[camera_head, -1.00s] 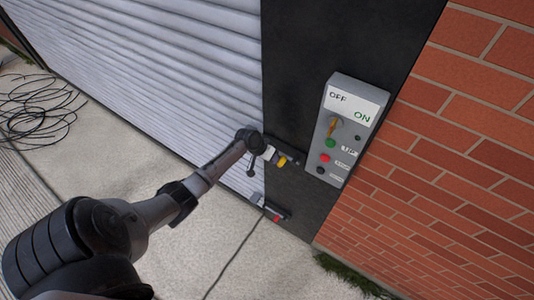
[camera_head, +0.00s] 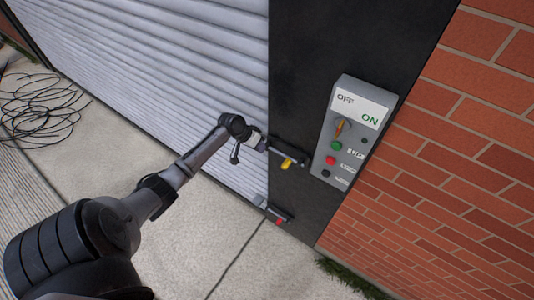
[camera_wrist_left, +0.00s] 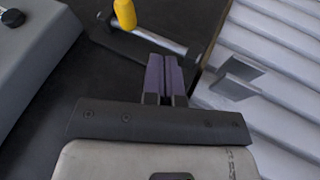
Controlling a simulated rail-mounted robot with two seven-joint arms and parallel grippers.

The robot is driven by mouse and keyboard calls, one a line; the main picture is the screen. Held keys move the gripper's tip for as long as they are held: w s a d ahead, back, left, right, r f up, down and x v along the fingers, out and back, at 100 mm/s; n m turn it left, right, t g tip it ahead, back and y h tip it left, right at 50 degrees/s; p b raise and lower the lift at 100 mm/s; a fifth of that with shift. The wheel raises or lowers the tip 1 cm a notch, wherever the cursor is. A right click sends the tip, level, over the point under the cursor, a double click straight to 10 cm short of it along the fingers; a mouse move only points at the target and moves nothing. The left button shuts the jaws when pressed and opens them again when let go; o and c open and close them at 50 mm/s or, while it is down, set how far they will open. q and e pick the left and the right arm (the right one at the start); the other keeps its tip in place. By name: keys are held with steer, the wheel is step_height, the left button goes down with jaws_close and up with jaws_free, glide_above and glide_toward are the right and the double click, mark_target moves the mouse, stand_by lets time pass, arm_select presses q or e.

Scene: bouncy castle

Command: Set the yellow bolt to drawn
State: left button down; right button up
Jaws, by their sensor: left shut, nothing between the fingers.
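The yellow bolt's knob (camera_head: 288,163) sits on a dark mount on the black post, beside the shutter's edge. In the left wrist view the yellow knob (camera_wrist_left: 125,14) stands up from a metal rod (camera_wrist_left: 160,42). The rod's end shows near the post's edge, apart from a grey slotted keeper (camera_wrist_left: 238,80) on the shutter. My left gripper (camera_head: 264,145) is to the left of the knob in the head view, apart from it. In the wrist view its fingers (camera_wrist_left: 166,75) are together and empty, below the rod in the picture. My right gripper is not in view.
A second bolt with a red knob (camera_head: 280,222) is lower on the post. A grey control box (camera_head: 350,130) with a switch and buttons is to the right, before a brick wall (camera_head: 440,170). A coiled cable (camera_head: 40,105) lies on the pavement at the left.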

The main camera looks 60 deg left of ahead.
arm_select(q)
steer(key=shift+v, duration=1.65)
steer(key=s+d+r+m+y+p, duration=0.1)
steer(key=s+d+r+m+y, duration=0.25)
steer(key=d, duration=0.45)
steer(key=s+d+r+m+y+p, duration=0.25)
steer(key=d+r, duration=0.25)
steer(key=d, duration=0.3)
steer(key=s+d+g+h+p, duration=0.2)
steer(key=s+d+h+p, duration=0.1)
steer(key=s+d, duration=1.2)
steer(key=s+p, duration=0.1)
steer(key=s, duration=0.2)
steer(key=shift+d+f+n+p, duration=0.3)
steer(key=shift+d+f+p, duration=0.05)
steer(key=shift+f, duration=0.05)
